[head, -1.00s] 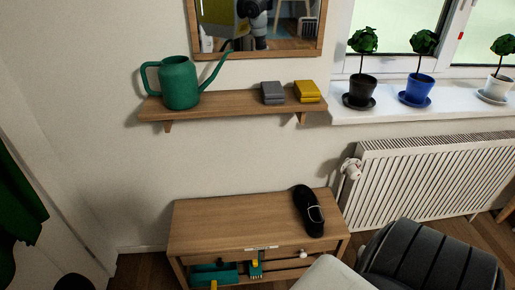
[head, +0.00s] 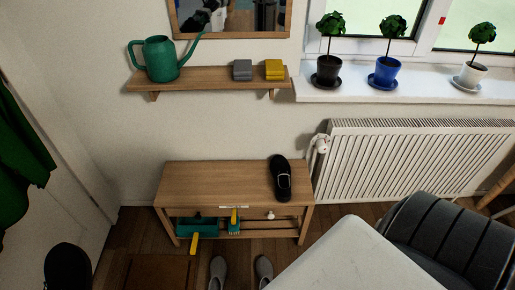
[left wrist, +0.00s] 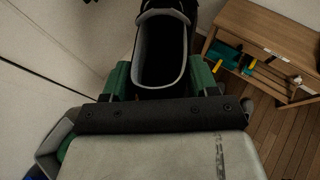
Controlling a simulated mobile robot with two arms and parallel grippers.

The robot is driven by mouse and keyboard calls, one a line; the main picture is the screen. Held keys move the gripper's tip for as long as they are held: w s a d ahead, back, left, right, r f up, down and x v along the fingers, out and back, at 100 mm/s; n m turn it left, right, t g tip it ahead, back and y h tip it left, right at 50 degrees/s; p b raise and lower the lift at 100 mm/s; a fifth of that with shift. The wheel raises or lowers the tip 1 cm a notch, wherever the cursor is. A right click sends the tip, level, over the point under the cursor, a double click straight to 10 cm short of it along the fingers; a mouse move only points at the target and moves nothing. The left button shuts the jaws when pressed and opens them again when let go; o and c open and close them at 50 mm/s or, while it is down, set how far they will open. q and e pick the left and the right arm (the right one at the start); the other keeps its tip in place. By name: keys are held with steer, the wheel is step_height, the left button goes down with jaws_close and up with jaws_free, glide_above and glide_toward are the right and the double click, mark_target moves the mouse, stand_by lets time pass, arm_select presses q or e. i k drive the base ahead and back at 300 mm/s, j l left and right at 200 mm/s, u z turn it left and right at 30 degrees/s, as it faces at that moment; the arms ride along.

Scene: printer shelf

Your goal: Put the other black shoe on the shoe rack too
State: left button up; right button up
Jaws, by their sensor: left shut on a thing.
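One black shoe (head: 280,178) lies on the top board of the wooden shoe rack (head: 205,181), near its right end, in the head view. In the left wrist view my left gripper (left wrist: 160,80) is shut on the other black shoe (left wrist: 162,22), with a dark green finger at each side and the grey-lined opening facing the camera. The rack (left wrist: 272,28) is to the right of this shoe, apart from it. A dark rounded shape (head: 68,266) shows at the lower left of the head view; I cannot tell what it is. My right gripper is not in view.
Green and yellow tools (head: 234,222) are on the rack's lower level. Grey boots (head: 264,270) stand on the floor before it. A pale surface (head: 350,262) and a dark padded chair (head: 445,240) fill the lower right. The rack top's left and middle are clear.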

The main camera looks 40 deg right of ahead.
mark_target(243, 180)
steer(key=k+l, duration=0.2)
steer(key=l, duration=0.2)
steer(key=k+l, duration=0.15)
steer(key=l, duration=0.25)
steer(key=k+l, duration=0.2)
steer(key=l, duration=0.2)
steer(key=k+l, duration=0.2)
steer(key=l, duration=0.2)
steer(key=i+l, duration=0.2)
steer(key=l, duration=0.2)
steer(key=i+l, duration=0.2)
steer(key=l, duration=0.15)
steer(key=i+l, duration=0.2)
steer(key=l, duration=0.2)
steer(key=i, duration=0.6)
